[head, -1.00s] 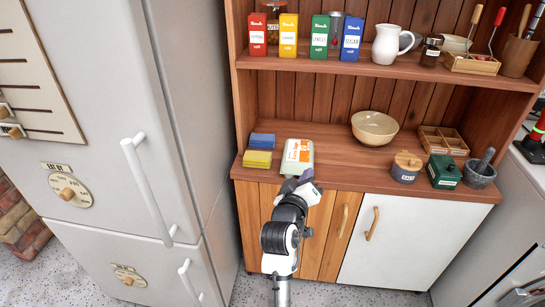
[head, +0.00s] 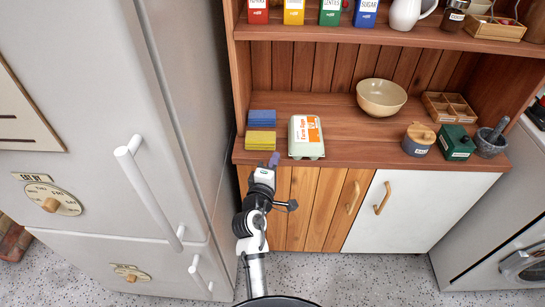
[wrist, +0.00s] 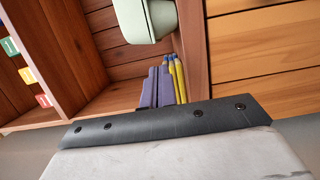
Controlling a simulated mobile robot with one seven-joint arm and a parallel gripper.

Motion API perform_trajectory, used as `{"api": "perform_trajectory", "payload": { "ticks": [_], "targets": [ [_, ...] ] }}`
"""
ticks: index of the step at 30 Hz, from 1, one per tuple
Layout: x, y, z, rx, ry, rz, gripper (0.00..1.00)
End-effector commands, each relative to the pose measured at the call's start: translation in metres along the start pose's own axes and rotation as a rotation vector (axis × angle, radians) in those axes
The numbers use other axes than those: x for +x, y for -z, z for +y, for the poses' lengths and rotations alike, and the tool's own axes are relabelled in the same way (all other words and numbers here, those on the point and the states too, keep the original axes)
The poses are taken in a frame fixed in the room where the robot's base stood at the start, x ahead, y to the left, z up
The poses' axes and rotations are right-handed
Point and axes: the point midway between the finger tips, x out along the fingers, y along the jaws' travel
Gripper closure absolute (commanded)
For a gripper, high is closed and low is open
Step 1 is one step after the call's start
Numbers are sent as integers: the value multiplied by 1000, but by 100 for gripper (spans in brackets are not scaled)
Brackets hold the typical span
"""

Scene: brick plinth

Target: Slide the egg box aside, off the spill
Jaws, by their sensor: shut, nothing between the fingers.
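The egg box (head: 306,137) is a pale grey-green carton with an orange and white label. It lies on the wooden counter (head: 350,144) near the front edge. It also shows at the top of the wrist view (wrist: 146,18). My gripper (head: 273,160) is shut and empty, at the counter's front edge, to the left of the egg box and apart from it. Its purple fingers also show in the wrist view (wrist: 158,87). No spill is visible; the surface under the box is hidden.
A blue stack (head: 261,117) and a yellow stack (head: 261,140) lie left of the box, close to my fingers. A cream bowl (head: 381,97) stands back right, a lidded grey pot (head: 418,140) further right. The counter right of the box is clear.

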Motion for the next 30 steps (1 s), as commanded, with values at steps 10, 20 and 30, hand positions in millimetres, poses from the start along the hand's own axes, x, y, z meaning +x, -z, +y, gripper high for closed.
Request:
{"api": "perform_trajectory", "payload": {
  "ticks": [10,20,30],
  "targets": [
    [60,0,2,1,0,-1,100],
    [73,0,0,2,1,0,100],
    [77,-14,4,2,4,-3,100]
  ]
}}
